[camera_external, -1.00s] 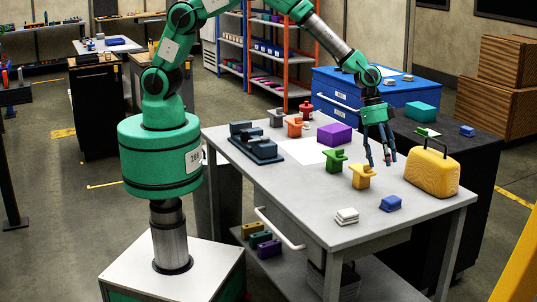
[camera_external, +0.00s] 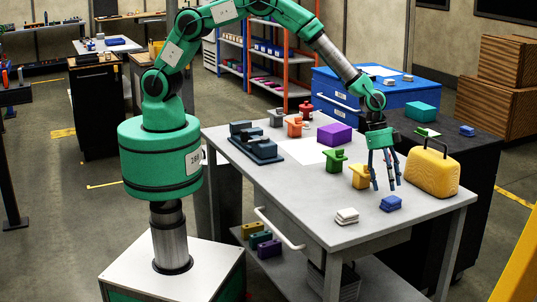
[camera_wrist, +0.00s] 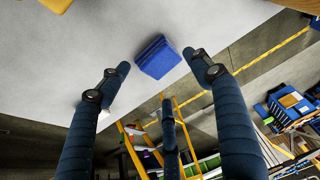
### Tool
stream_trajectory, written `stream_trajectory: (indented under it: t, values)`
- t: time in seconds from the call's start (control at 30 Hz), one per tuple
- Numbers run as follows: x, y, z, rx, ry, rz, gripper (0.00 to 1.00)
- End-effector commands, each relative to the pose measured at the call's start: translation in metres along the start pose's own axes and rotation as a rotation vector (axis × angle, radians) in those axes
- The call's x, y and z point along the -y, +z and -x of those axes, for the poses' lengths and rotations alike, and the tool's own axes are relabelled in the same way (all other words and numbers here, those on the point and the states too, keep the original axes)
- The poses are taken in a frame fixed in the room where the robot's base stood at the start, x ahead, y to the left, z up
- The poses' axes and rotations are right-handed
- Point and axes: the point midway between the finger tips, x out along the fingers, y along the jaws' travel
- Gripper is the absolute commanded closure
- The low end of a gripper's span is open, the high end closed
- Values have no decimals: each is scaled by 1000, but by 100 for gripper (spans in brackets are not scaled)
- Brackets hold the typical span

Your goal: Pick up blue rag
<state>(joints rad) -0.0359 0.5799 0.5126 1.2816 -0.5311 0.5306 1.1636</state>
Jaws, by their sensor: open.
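The blue rag (camera_external: 391,203) is a small folded stack lying on the grey table near its front right edge. In the wrist view the blue rag (camera_wrist: 157,57) lies on the table beyond the fingertips, between the two side fingers. My gripper (camera_external: 386,186) points down just above the rag, fingers spread, with nothing between them. In the wrist view my gripper (camera_wrist: 160,75) shows three dark blue fingers apart.
On the table (camera_external: 290,185) a yellow case (camera_external: 433,174) stands close to the right of my gripper. A yellow fixture (camera_external: 361,176) is close on the left. A white rag (camera_external: 346,216) lies to the front left. A green fixture (camera_external: 334,160) and a purple block (camera_external: 334,134) are farther back.

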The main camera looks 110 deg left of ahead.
Motion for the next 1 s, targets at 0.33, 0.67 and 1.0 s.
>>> stream_trajectory:
  t: [0.33, 0.67, 1.0]
  values:
    - [-1, 1, -10, 2, 2, 0, 36]
    - [0, 1, -44, 1, 1, 0, 36]
    - [0, 0, -52, 0, 0, 0, 36]
